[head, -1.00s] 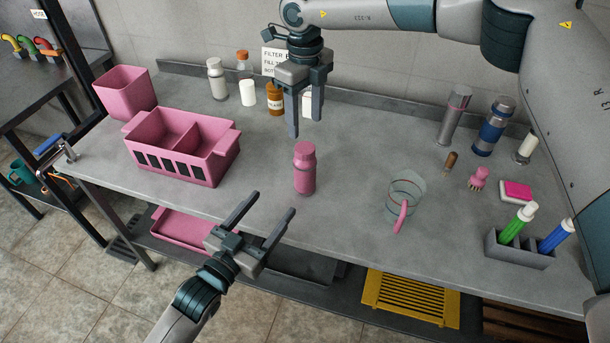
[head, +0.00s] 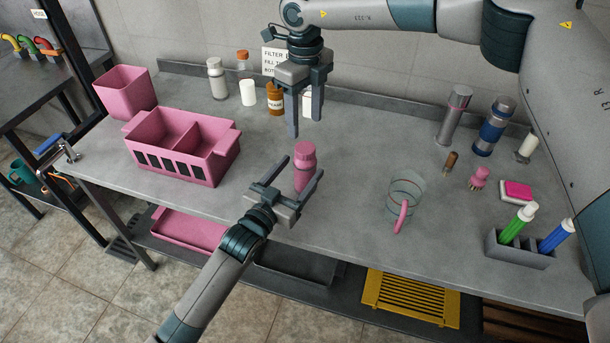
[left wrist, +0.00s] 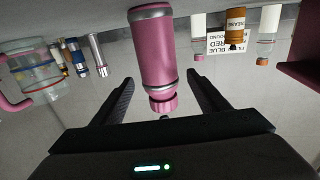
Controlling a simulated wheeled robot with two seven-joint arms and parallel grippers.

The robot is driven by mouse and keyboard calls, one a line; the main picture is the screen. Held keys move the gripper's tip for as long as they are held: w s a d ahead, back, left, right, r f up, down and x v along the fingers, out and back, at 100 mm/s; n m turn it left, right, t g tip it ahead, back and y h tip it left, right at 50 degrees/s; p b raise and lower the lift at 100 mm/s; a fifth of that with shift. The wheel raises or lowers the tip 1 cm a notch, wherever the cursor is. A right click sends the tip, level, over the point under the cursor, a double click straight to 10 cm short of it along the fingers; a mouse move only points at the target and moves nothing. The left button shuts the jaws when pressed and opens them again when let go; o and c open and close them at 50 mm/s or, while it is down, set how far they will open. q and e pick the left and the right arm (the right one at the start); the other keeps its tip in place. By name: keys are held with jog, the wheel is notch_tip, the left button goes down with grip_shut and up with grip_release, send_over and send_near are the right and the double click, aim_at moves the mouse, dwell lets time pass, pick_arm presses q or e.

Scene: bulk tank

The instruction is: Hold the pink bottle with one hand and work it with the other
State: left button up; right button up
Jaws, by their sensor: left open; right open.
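The pink bottle (head: 304,165) stands upright on the grey bench near its front edge. My left gripper (head: 294,174) is open, with its fingers on either side of the bottle. In the left wrist view the bottle (left wrist: 154,58) appears upside down between the two spread fingers (left wrist: 160,92), with gaps on both sides. My right gripper (head: 305,116) is open and empty, pointing down above and behind the bottle.
A pink divided caddy (head: 182,147) and a pink bin (head: 125,92) stand to the left. A glass jug (head: 405,190) with a pink handle is to the right. Several bottles, including an orange one (head: 275,98), stand behind. A marker holder (head: 520,252) is at the right front.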

pick_arm(q)
jog(key=shift+x, duration=1.75)
grip_shut()
pick_arm(e)
jog(key=shift+m, duration=0.3)
jog(key=m, duration=0.3)
jog(key=shift+s+a+f+m, duration=0.1)
jog(key=shift+s+a+m, duration=0.1)
jog(key=shift+m, duration=0.2)
jog(key=m, duration=0.4)
jog(key=shift+a, duration=0.1)
jog(key=m, duration=0.4)
jog(key=shift+m, duration=0.3)
jog(key=m, duration=0.5)
jog(key=shift+w+d, duration=0.15)
jog(key=shift+d, duration=0.15)
